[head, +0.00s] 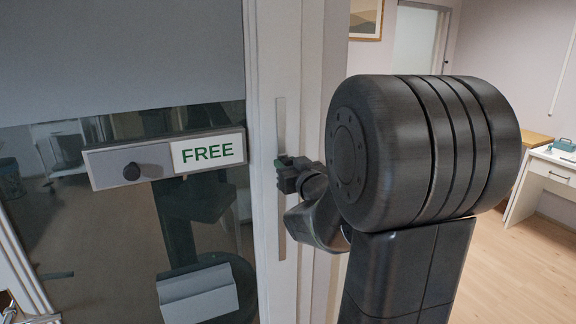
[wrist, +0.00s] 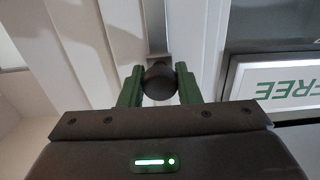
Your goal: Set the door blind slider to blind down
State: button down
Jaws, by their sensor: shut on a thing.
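The door blind slider is a dark round knob (wrist: 158,82) on a narrow vertical metal track (head: 281,112) set in the pale door frame. My gripper (head: 283,166) is at about the middle of the track's visible length. In the wrist view its two green fingers (wrist: 159,72) are on either side of the knob, shut on it. In the head view the knob is hidden behind my gripper. The grey blind (head: 120,55) covers the upper part of the door glass, its lower edge just above the sign. Dark glass (head: 100,225) is uncovered below it.

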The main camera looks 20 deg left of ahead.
notch_tip(320, 180, down, 31)
jog(key=b, duration=2.8)
jog(key=shift+r, duration=0.2)
jog(key=c, duration=1.1)
grip_release()
jog(key=shift+f, duration=0.1)
jog(key=shift+o, duration=0.2)
jog(key=p+v, duration=0.1)
jog(key=v, duration=1.2)
jog(key=shift+s+d, duration=0.25)
jog(key=shift+s, duration=0.05)
jog(key=shift+w+a, duration=0.1)
